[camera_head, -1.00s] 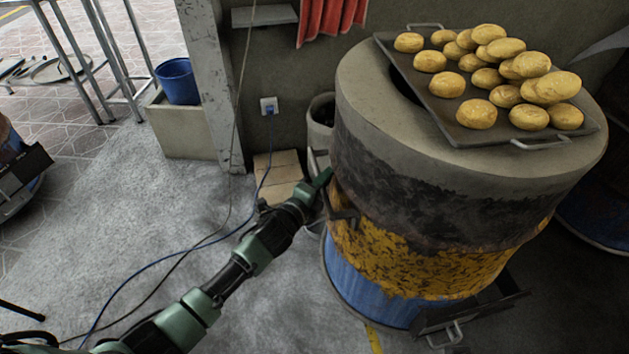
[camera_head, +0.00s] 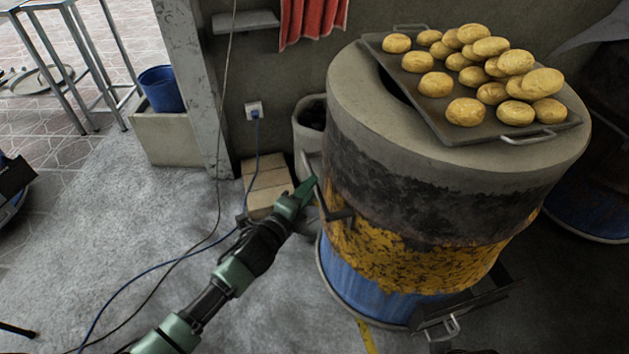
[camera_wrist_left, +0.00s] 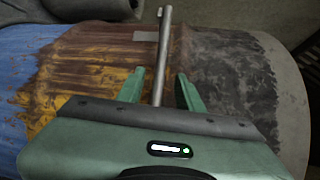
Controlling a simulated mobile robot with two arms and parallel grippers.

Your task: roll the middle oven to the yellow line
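The middle oven (camera_head: 420,200) is a barrel with a grey top, a blackened and rusty yellow band and a blue base. It stands upright at centre right. A tray (camera_head: 455,131) of several round buns rests on its top. A thin metal bar handle (camera_wrist_left: 162,50) sticks out from its side. My left gripper (camera_head: 306,188) is at the oven's left side by this handle. In the left wrist view its green fingers (camera_wrist_left: 161,88) are apart, one on each side of the bar, with gaps showing. A piece of yellow line (camera_head: 367,337) shows on the floor below the oven. My right gripper is out of view.
A grey container (camera_head: 309,125) and a cardboard box (camera_head: 268,186) stand behind my left gripper by the wall. A blue cable (camera_head: 150,268) runs across the floor. Another barrel (camera_head: 590,205) stands at the right edge. The floor at left is mostly clear.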

